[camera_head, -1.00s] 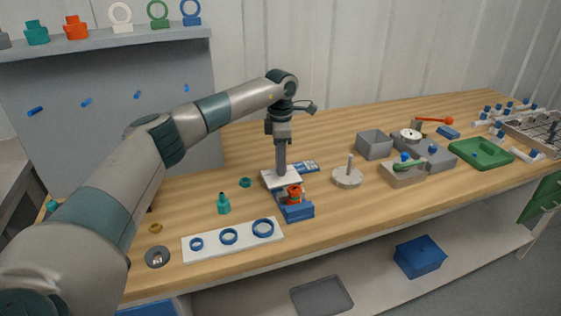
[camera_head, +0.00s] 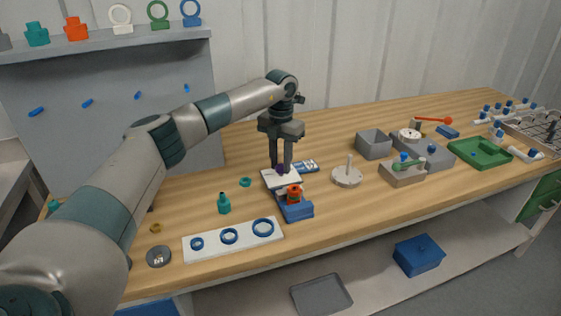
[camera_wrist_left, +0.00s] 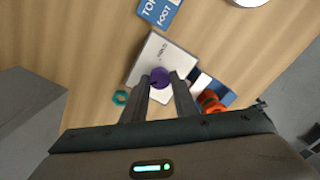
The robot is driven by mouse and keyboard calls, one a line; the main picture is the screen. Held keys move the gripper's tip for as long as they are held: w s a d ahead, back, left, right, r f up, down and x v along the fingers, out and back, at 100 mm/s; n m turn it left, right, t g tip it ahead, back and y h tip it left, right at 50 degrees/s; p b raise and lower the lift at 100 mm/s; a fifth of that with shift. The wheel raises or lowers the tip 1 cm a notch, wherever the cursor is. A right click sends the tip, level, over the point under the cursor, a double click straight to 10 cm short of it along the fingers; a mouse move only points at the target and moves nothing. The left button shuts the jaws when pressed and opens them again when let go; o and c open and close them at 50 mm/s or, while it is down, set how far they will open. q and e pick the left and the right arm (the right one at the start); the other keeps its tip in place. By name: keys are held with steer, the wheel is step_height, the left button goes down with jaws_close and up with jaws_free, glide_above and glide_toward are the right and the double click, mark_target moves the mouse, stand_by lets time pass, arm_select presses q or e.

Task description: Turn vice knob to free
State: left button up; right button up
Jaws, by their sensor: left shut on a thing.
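The purple knob (camera_wrist_left: 160,77) stands over this plate. My left gripper (camera_head: 281,165) points down at the plate and is shut on the knob, one finger on each side. The fingers partly hide the knob in the head view. My right gripper is out of view.
A blue label card (camera_head: 307,167) lies behind the plate. A white board with blue rings (camera_head: 211,244) lies in front. A grey disc with a peg (camera_head: 347,178) stands right.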

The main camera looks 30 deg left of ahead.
arm_select(q)
steer(key=shift+n, duration=1.1)
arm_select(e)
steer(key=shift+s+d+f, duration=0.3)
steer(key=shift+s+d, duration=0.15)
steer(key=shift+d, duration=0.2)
arm_select(q)
steer(key=o, duration=1.1)
steer(key=shift+c, duration=0.2)
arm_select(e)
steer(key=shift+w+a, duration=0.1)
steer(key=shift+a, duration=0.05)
arm_select(q)
steer(key=shift+r, duration=0.1)
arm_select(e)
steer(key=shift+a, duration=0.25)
